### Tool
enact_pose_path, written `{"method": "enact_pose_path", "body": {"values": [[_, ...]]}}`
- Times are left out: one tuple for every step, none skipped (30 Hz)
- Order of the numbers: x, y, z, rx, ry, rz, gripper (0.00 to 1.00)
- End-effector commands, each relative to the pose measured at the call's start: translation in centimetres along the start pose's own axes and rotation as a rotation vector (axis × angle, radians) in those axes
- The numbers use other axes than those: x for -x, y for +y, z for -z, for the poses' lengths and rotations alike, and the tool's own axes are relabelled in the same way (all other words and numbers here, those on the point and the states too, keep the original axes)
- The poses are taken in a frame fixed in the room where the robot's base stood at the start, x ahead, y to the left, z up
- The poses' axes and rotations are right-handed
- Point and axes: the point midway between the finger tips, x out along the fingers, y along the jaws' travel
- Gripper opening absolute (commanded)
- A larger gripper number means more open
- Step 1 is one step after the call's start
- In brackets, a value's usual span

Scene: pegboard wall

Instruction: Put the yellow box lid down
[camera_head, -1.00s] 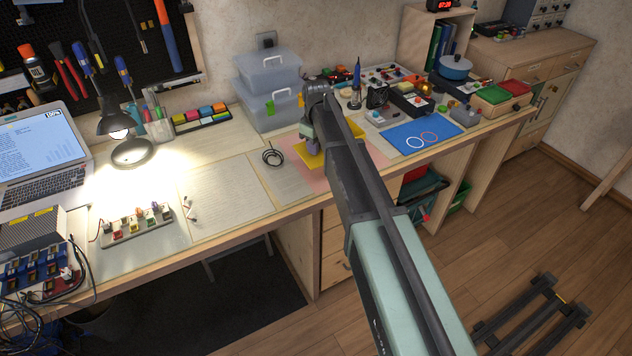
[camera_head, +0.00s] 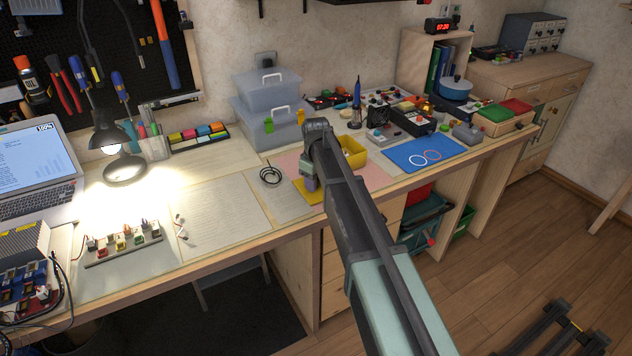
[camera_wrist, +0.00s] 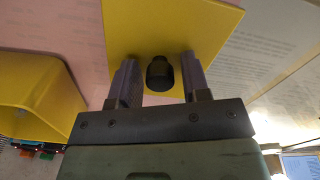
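The yellow box lid (camera_wrist: 168,28) is a flat yellow plate with a black knob (camera_wrist: 160,73). In the head view the lid (camera_head: 308,192) appears low over or on the left part of the pink mat, partly hidden by my arm. My gripper (camera_wrist: 159,62) is at the lid, its two fingers on either side of the knob. A gap shows between the knob and the fingers, so the gripper looks open around it. The open yellow box (camera_head: 354,152) stands just behind and right of my gripper; part of it (camera_wrist: 38,95) shows in the wrist view.
The pink mat (camera_head: 375,178) lies under the box. A black cable coil (camera_head: 270,175) and paper sheets (camera_head: 225,210) are to the left. Clear plastic boxes (camera_head: 268,85) stand behind. A blue mat (camera_head: 425,153) and electronics are to the right.

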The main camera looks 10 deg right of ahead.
Motion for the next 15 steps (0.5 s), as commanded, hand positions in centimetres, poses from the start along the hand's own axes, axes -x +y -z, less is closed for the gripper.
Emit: {"method": "enact_pose_path", "body": {"values": [[0.0,0.0,0.0,0.0,0.0,0.0,0.51],[0.0,0.0,0.0,0.0,0.0,0.0,0.52],[0.0,0.0,0.0,0.0,0.0,0.0,0.52],[0.0,0.0,0.0,0.0,0.0,0.0,0.52],[0.0,0.0,0.0,0.0,0.0,0.0,0.52],[0.0,0.0,0.0,0.0,0.0,0.0,0.52],[0.0,0.0,0.0,0.0,0.0,0.0,0.52],[0.0,0.0,0.0,0.0,0.0,0.0,0.52],[0.1,0.0,0.0,0.0,0.0,0.0,0.52],[0.2,0.0,0.0,0.0,0.0,0.0,0.52],[0.4,0.0,0.0,0.0,0.0,0.0,0.52],[0.8,0.0,0.0,0.0,0.0,0.0,0.52],[1.2,0.0,0.0,0.0,0.0,0.0,0.52],[1.7,0.0,0.0,0.0,0.0,0.0,0.52],[2.5,0.0,0.0,0.0,0.0,0.0,0.52]]}}
